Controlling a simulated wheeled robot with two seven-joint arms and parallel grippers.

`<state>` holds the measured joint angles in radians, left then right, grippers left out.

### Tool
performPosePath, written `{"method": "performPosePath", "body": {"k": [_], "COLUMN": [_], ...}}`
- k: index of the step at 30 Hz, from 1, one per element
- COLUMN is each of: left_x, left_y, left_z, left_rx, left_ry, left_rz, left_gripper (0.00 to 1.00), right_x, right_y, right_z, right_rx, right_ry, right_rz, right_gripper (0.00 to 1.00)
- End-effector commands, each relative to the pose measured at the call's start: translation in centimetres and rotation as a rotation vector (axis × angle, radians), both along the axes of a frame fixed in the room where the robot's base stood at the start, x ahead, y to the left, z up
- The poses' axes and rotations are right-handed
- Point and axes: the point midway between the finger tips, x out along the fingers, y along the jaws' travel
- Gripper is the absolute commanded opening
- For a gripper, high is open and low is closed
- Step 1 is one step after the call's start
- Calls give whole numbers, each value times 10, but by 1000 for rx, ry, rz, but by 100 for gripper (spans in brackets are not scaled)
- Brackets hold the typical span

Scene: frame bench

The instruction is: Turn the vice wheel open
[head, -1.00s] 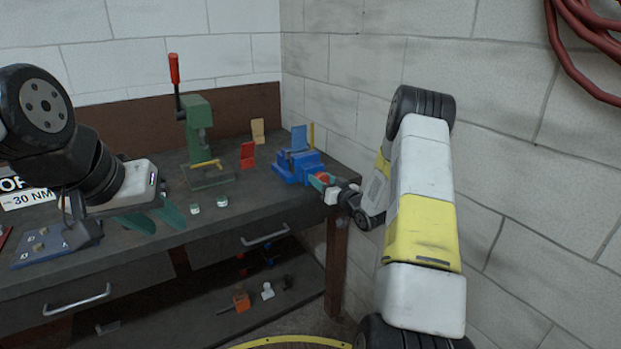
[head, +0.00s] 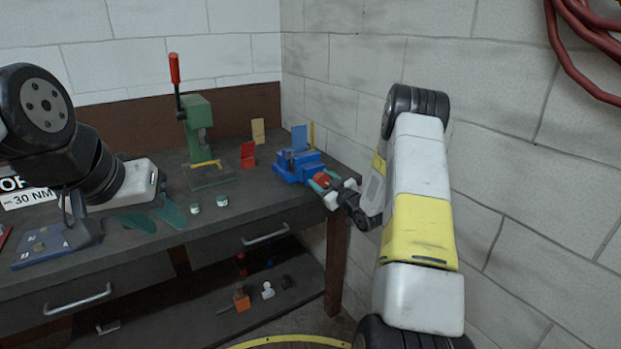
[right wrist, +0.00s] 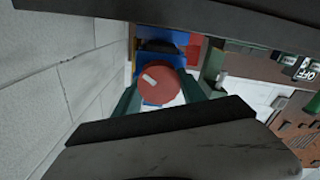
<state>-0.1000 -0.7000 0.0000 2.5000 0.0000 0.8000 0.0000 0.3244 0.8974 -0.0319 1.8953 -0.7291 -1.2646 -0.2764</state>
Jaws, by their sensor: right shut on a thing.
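The blue vice (head: 295,168) sits at the bench's right end, with its red round wheel (head: 321,179) facing me. In the right wrist view the wheel (right wrist: 163,87) fills the middle and carries one pale mark towards its upper left. My right gripper (head: 319,182) is at the wheel, its green fingers on opposite sides of the rim, shut on it. The vice's blue body (right wrist: 155,45) shows behind the wheel; its jaws are mostly hidden there. My left gripper (head: 164,220) hangs over the bench's front left, its green fingers apart and empty.
A green press (head: 197,125) with a red-handled lever stands left of the vice. A red plate (head: 248,154) stands between them. Two small pale-topped pieces lie near the front edge. The wall (head: 345,110) is close on the right.

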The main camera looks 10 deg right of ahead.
Motion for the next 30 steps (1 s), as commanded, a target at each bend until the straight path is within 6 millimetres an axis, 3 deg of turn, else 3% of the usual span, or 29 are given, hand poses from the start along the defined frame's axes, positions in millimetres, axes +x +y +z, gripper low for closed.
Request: {"method": "performPosePath", "body": {"k": [13,14,17,26,30], "left_x": [0,0,0,0,0], "left_y": [0,0,0,0,0], "left_z": [0,0,0,0,0], "left_rx": [0,0,0,0,0], "left_ry": [0,0,0,0,0], "left_rz": [0,0,0,0,0], "left_gripper": [36,36,36,36,36], "right_x": [2,2,2,0,-11], "right_y": [1,1,1,0,-4], "right_z": [2,2,2,1,0], "right_rx": [-14,-14,-13,-12,-13], "right_ry": [-11,-11,-10,-7,-5], "right_rz": [1,1,1,0,-1], "right_gripper": [8,50,70,70,70]}}
